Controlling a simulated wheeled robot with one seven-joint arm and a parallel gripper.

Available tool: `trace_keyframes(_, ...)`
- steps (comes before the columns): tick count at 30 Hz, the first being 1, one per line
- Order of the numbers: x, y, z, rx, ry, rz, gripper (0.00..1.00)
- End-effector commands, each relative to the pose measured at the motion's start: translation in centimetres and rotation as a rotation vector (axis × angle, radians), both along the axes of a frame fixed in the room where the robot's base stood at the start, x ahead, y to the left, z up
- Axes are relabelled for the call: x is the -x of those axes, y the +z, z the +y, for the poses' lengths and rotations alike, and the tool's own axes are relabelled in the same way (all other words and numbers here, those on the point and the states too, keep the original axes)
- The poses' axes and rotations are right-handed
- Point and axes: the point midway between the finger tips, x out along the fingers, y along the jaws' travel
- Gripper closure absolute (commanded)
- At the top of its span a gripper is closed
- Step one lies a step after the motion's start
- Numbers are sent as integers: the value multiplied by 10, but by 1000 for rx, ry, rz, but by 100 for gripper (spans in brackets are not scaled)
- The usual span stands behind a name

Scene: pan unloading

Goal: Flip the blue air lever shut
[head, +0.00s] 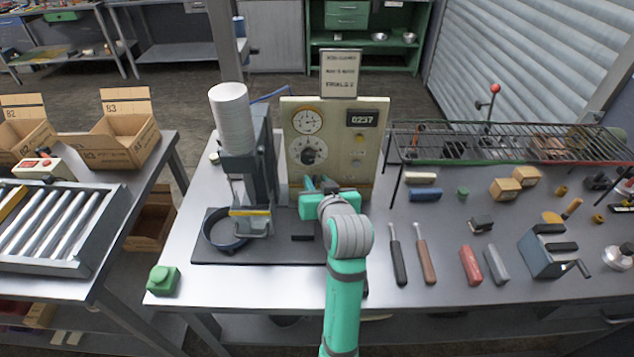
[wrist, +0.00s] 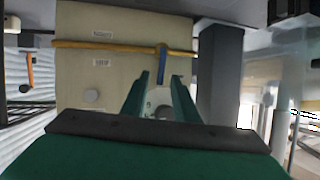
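The blue air lever (wrist: 162,62) shows in the wrist view on a thin yellow pipe (wrist: 110,45) that runs across the face of a beige box. The lever stands crosswise to the pipe. My gripper (wrist: 161,83) is open, its two green fingers pointing at the box on either side of the lever's free end; I cannot tell whether either touches it. In the head view my gripper (head: 319,184) is low in front of the beige control box (head: 345,160), and it and my arm hide the lever there.
A dark press with a white cylinder (head: 232,118) stands just left of the box. A wire rack (head: 500,143) is to the right. Screwdrivers (head: 397,258), blocks and a vise (head: 548,252) lie on the right bench. A green button box (head: 163,280) sits front left.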

Motion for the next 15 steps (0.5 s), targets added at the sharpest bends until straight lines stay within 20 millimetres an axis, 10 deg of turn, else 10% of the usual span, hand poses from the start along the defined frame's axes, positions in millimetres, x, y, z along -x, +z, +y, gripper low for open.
trace_keyframes(5, 0, 0, 0, 0, 0, 0, 73)
trace_keyframes(9, 0, 0, 0, 0, 0, 0, 100)
trace_keyframes(15, 0, 0, 1, 12, 1, 0, 100)
